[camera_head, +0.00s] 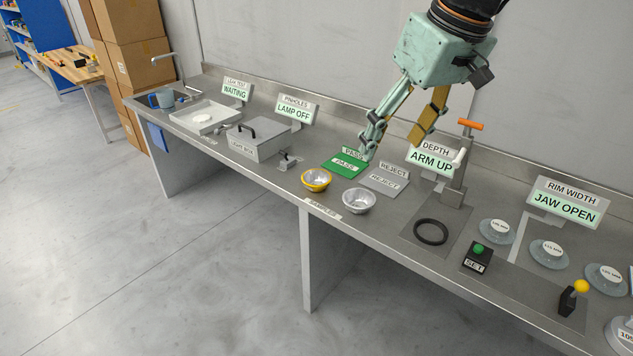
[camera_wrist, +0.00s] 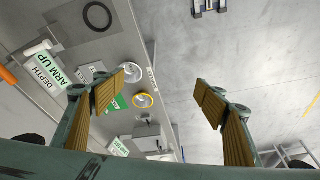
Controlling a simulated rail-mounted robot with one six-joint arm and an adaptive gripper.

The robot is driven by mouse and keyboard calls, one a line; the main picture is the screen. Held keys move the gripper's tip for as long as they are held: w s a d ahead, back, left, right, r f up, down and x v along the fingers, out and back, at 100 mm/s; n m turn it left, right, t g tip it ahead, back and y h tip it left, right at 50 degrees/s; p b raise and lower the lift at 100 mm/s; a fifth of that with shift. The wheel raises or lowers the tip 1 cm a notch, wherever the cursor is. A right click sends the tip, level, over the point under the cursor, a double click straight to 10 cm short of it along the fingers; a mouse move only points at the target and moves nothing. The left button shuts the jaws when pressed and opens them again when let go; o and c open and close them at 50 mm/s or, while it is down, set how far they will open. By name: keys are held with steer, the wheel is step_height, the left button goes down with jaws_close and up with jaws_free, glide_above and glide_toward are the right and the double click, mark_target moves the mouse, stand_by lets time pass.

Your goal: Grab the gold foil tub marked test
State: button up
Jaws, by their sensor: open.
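The gold foil tub (camera_head: 316,182) is a small round bowl with a yellow-gold rim and a silvery inside, near the bench's front edge. No "test" mark is readable on it. In the wrist view the gold tub (camera_wrist: 144,101) shows between my fingers, nearer the left one, at a distance. A plain silver foil tub (camera_head: 358,203) stands close to its right in the head view; it also shows in the wrist view (camera_wrist: 132,74). My gripper (camera_head: 393,143) is open and empty, above the bench behind and right of the gold tub.
The green PASS pad (camera_head: 345,166) and grey REJECT pad (camera_head: 384,181) lie behind the tubs. A depth gauge (camera_head: 455,182) with a black ring (camera_head: 431,232) stands to the right. Open floor lies in front.

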steer(key=w+a+f+n+p, duration=0.1)
steer(key=w+a+f+n, duration=0.1)
steer(key=w+a+f, duration=0.2)
steer(key=w+a+f+n+y+p, duration=0.1)
steer(key=w+a+f, duration=0.3)
steer(key=w+f, duration=0.7)
steer(key=w+a+f+n+g+y+p, duration=0.1)
steer(key=w+a+f+n+p, duration=0.2)
steer(key=w, duration=1.4)
step_height(320, 180, down, 4)
steer(key=shift+a+f+n, duration=0.25)
steer(key=shift+a+n, duration=0.05)
steer(key=shift+a, duration=0.4)
steer(key=shift+w+f, duration=0.1)
glide_toward(316, 178)
steer(key=shift+s+a+f, duration=0.4)
steer(key=shift+s+f, duration=0.05)
steer(key=shift+s, duration=0.2)
steer(key=shift+s+a+f, duration=0.4)
steer(key=shift+s+f, duration=0.05)
steer(key=shift+s, duration=0.15)
steer(key=shift+x, duration=2.6)
